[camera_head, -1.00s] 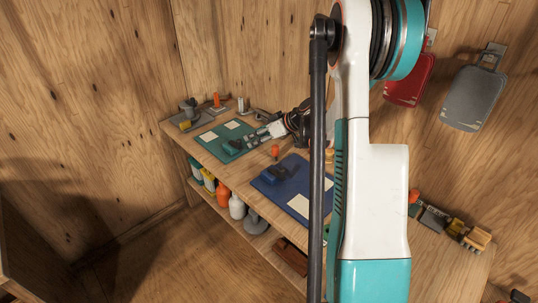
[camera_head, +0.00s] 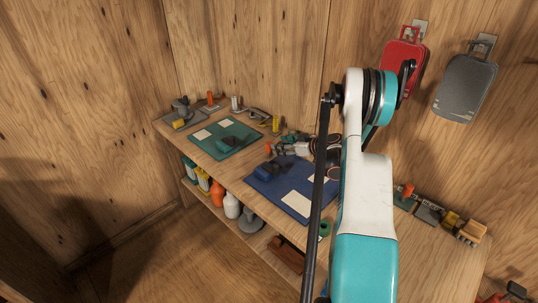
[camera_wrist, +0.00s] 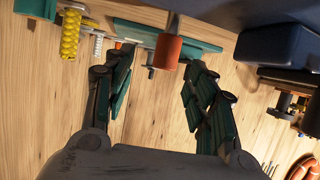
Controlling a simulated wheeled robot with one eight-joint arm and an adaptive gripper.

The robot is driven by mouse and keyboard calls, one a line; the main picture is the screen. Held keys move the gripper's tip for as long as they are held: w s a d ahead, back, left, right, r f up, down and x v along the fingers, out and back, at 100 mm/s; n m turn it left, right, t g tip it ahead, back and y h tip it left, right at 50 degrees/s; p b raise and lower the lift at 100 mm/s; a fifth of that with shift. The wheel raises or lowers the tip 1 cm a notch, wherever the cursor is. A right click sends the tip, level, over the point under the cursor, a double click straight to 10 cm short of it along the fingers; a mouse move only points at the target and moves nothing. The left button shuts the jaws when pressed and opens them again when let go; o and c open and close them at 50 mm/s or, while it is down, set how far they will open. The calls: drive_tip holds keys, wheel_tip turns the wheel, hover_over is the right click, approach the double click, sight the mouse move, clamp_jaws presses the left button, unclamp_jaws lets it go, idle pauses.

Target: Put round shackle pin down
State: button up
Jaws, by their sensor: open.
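My gripper (camera_wrist: 158,80) is open, its two dark teal-padded fingers spread wide in the wrist view. In the head view my gripper (camera_head: 281,149) is low over the bench between the green and blue mats. An orange cylinder (camera_wrist: 167,52) with a grey shaft shows just beyond the fingertips, apart from them. It also appears as an orange spot (camera_head: 267,148) in the head view. A small grey rod-like piece (camera_wrist: 150,64) is beside it. I cannot tell which piece is the round shackle pin. Nothing is clearly gripped.
The green mat (camera_head: 203,150) and blue mat (camera_head: 272,196) lie on the bench. A yellow spring (camera_wrist: 70,36) and a pale spring (camera_wrist: 98,43) stand nearby. A dark blue block (camera_wrist: 277,45) is close on the right. Several small items line the bench's back and right end.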

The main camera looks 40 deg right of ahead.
sight(269, 145)
drive_tip(key=shift+x, duration=1)
drive_tip(key=b+x, duration=0.1)
drive_tip(key=x, duration=0.1)
drive_tip(key=b+x, duration=0.1)
drive_tip(key=x, duration=0.2)
drive_tip(key=shift+s+a+b, duration=0.1)
drive_tip(key=shift+a+b, duration=0.2)
drive_tip(key=shift+a, duration=0.15)
clamp_jaws()
